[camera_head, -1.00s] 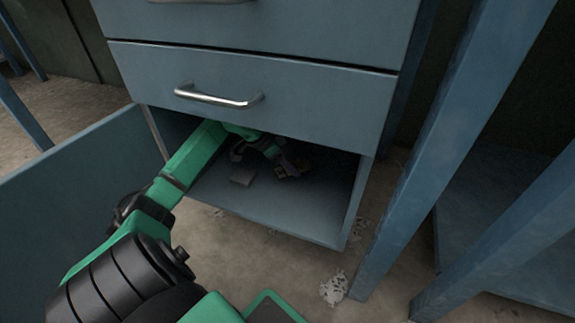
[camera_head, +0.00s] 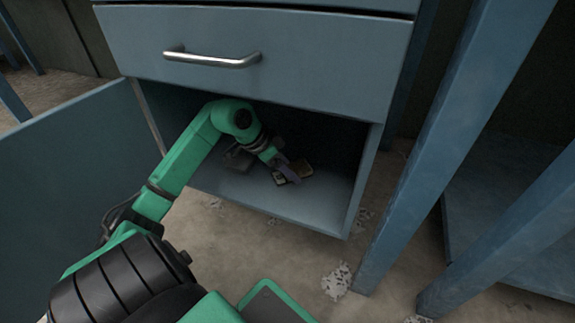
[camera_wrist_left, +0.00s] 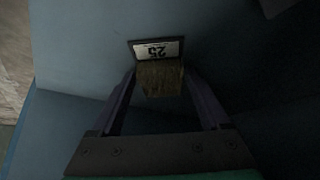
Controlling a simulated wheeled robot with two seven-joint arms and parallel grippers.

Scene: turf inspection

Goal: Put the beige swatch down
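The beige swatch (camera_wrist_left: 160,78) is a small brownish-beige block between the two finger ends of my left gripper (camera_wrist_left: 161,84) in the left wrist view. A fingertip meets each side, and the gripper looks shut on it. A white label with "25" (camera_wrist_left: 157,50), upside down in this view, shows at its far end. In the head view my left gripper (camera_head: 287,171) is inside the open compartment of the blue cabinet, with the swatch (camera_head: 304,168) low over its floor (camera_head: 285,205). I cannot tell whether the swatch touches the floor. My right gripper is not in view.
A grey block (camera_head: 238,160) lies in the compartment left of my gripper, partly hidden by my arm. The open door (camera_head: 70,180) stands at the left. A closed drawer with a metal handle (camera_head: 212,60) is above. Blue posts (camera_head: 450,130) stand at the right.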

